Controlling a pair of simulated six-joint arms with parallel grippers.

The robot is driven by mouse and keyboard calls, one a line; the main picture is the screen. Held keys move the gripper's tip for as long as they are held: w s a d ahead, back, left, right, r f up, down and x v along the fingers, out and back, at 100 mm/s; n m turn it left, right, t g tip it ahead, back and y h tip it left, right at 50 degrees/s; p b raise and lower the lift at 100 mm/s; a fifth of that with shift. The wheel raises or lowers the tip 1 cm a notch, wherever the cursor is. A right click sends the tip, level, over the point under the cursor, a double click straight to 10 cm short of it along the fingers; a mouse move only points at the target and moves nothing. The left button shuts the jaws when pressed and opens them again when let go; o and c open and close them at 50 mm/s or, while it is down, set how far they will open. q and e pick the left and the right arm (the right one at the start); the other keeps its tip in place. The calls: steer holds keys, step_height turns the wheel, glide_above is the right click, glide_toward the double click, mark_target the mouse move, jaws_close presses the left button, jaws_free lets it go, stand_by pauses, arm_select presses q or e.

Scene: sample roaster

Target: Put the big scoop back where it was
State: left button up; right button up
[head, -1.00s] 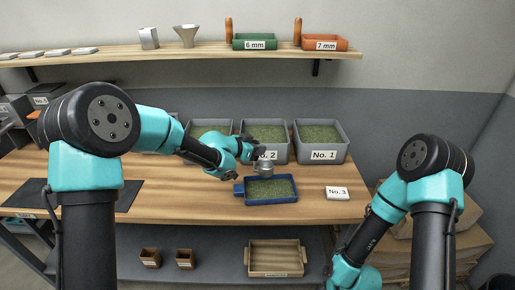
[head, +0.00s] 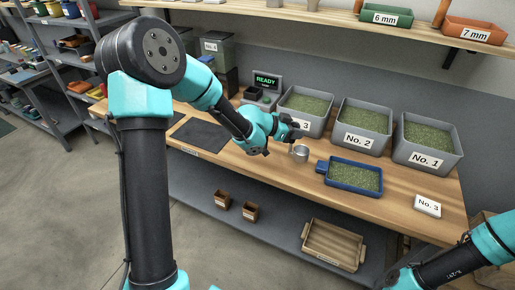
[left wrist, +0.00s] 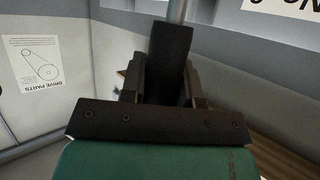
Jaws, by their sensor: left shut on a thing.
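The big scoop shows as a small grey metal cup (head: 299,153) in the head view, just left of the blue tray (head: 353,176) of green beans. My left gripper (head: 288,130) is shut on the scoop's handle in front of bin No. 3 (head: 304,112). In the left wrist view the dark handle (left wrist: 171,62) stands between the fingers of my left gripper (left wrist: 165,85), with a metal shaft above it. The cup is out of that view. Whether the cup touches the table is unclear. My right gripper is out of view; only part of that arm shows at lower right.
Bins No. 2 (head: 362,128) and No. 1 (head: 427,144) stand right of bin No. 3. A READY display (head: 266,81) stands left of the bins. A dark mat (head: 203,135) lies bare on the table's left part. A No. 3 card (head: 428,206) lies at right.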

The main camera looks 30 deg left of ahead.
arm_select(q)
steer(key=s+a+f, duration=0.1)
steer(key=s+a, duration=0.9)
steer(key=shift+s+a+n+t+y, duration=0.3)
steer(key=shift+a+n, duration=0.1)
steer(key=w+a+f, duration=0.1)
steer(key=w+a, duration=0.7)
steer(key=w, duration=0.5)
steer(key=shift+w+f, duration=0.3)
steer(key=shift+w, duration=0.1)
steer(key=shift+f, duration=1.75)
steer(key=shift+f, duration=0.15)
